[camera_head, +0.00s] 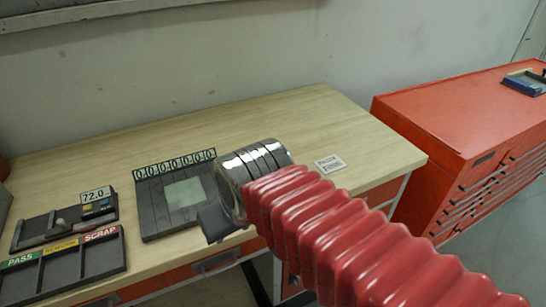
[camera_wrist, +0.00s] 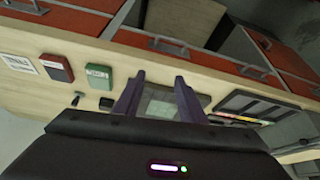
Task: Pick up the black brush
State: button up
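I cannot clearly make out the black brush. In the wrist view a small black item with a short handle (camera_wrist: 76,99) lies on the bench left of my fingers; it may be the brush, but it is too small to tell. Another small dark item (camera_wrist: 106,103) lies beside it, partly hidden by my gripper. My gripper (camera_wrist: 160,80) is open, its two dark fingers apart with nothing held between them. In the head view only a dark part of my gripper (camera_head: 214,224) shows, above the bench's front edge by the slatted plate; my arm hides the bench behind it.
The wooden bench (camera_head: 300,115) holds a dark plate with a pale window (camera_head: 184,194), a PASS/SCRAP tray (camera_head: 62,268), a 72.0 gauge (camera_head: 95,196) and a white label (camera_head: 330,163). A red box (camera_wrist: 57,67) and green box (camera_wrist: 99,76) stand left. A red cabinet (camera_head: 440,115) is at right.

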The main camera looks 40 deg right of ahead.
jog(key=w+d+r, duration=0.2)
jog(key=w+d, duration=0.4)
jog(key=d, duration=0.3)
jog(key=w+d+r+g, duration=0.1)
jog(key=w+d+r, duration=0.1)
jog(key=w+d, duration=0.4)
jog(key=w+d+r, duration=0.2)
jog(key=w+d, duration=0.4)
jog(key=d, duration=0.6)
jog(key=shift+w+d+n+g, duration=0.2)
jog(key=shift+w+n+g, duration=0.1)
jog(key=shift+g, duration=0.1)
jog(key=shift+x, duration=4.3)
jog(key=shift+a, duration=0.15)
